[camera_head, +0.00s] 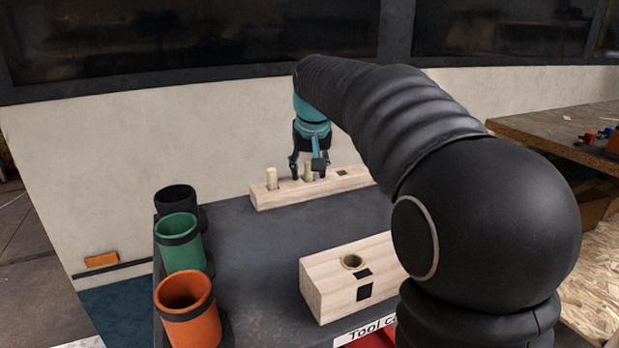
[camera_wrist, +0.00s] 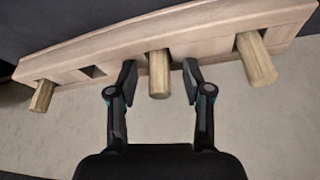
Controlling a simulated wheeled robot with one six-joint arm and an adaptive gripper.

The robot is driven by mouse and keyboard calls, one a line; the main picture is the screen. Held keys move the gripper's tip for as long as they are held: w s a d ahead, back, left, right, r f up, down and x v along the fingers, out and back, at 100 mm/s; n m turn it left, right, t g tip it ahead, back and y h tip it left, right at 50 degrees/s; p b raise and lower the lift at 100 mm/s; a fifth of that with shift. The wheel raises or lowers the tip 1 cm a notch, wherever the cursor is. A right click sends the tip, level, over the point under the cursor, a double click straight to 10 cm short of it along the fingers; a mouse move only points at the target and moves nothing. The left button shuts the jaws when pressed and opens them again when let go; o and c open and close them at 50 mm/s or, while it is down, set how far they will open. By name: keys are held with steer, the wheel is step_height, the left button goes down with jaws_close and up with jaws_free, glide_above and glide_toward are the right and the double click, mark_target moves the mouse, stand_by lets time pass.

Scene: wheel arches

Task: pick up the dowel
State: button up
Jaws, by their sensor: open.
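A long pale wooden block (camera_head: 282,196) lies at the back of the dark table; it crosses the top of the wrist view (camera_wrist: 215,38). Three wooden dowels stand in it in the wrist view: a left one (camera_wrist: 42,96), a middle one (camera_wrist: 159,74) and a right one (camera_wrist: 257,60). The head view shows two, one at the block's left end (camera_head: 271,179) and one (camera_head: 308,173) at my gripper (camera_head: 307,168). In the wrist view my gripper (camera_wrist: 159,82) is open, its fingers either side of the middle dowel. Contact with it cannot be told.
A shorter wooden block (camera_head: 330,282) with a round hole stands nearer. Black (camera_head: 176,199), green (camera_head: 179,238) and orange (camera_head: 185,306) cups line the table's left side. A wall (camera_head: 140,150) rises behind. The table between the blocks is clear.

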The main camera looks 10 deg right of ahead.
steer(key=c, duration=0.9)
